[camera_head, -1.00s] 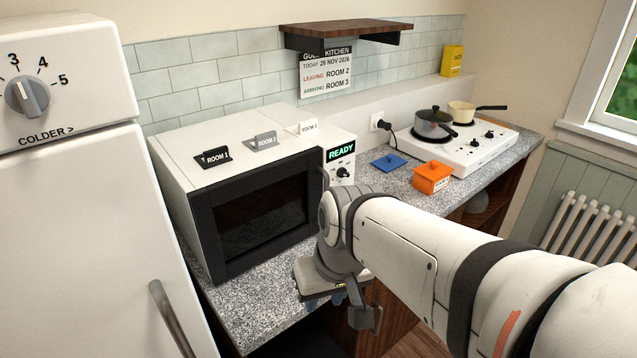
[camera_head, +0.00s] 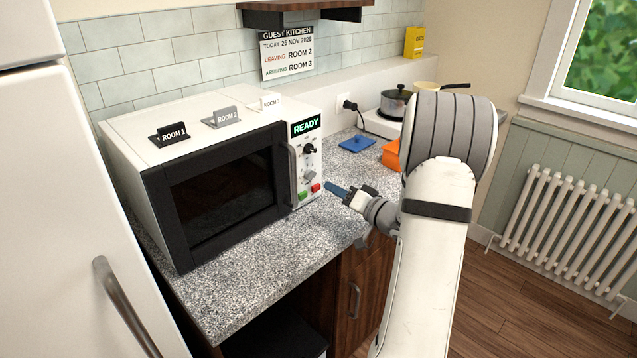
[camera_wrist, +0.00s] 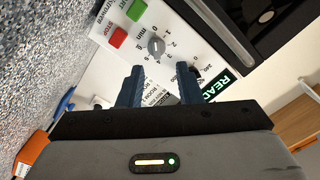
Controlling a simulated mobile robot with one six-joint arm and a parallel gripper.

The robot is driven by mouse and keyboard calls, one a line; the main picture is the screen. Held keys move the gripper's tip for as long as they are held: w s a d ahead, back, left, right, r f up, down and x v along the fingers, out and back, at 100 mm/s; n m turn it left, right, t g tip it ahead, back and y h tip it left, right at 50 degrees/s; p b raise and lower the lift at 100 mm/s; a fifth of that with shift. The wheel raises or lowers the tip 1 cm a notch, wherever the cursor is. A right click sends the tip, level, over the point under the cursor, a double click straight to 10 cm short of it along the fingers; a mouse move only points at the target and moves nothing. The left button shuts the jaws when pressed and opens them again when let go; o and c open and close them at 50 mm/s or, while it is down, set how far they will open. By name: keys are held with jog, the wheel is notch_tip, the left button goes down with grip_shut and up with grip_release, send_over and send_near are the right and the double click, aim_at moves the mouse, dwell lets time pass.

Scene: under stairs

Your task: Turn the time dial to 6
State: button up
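The white microwave (camera_head: 125,190) stands on the counter, its door shut. Its right-hand panel has a lit READY display, a black dial (camera_head: 309,149) and, below it, a grey dial (camera_head: 309,174) with green and red buttons under it. In the wrist view the grey dial (camera_wrist: 156,46) has numbers and "min" around it; I cannot tell where its pointer stands. My gripper (camera_head: 346,190) is in front of the panel, to its right. In the wrist view my gripper (camera_wrist: 158,69) is open and empty, its blue fingers apart. The grey dial shows just beyond the fingertips; contact is not visible.
Room tags stand on top of the microwave, including ROOM 1 (camera_head: 172,134). A pot (camera_head: 396,101) is on the hob. The fridge (camera_head: 60,200) is at left.

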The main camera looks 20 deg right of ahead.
aim_at(314, 177)
jog(key=x, duration=0.2)
jog(key=p+x, duration=0.1)
jog(key=x, duration=0.2)
jog(key=p+x, duration=0.1)
jog(key=x, duration=0.1)
jog(key=shift+w+d, duration=0.25)
jog(key=shift+w, duration=0.2)
grip_shut()
jog(key=shift+d, duration=0.1)
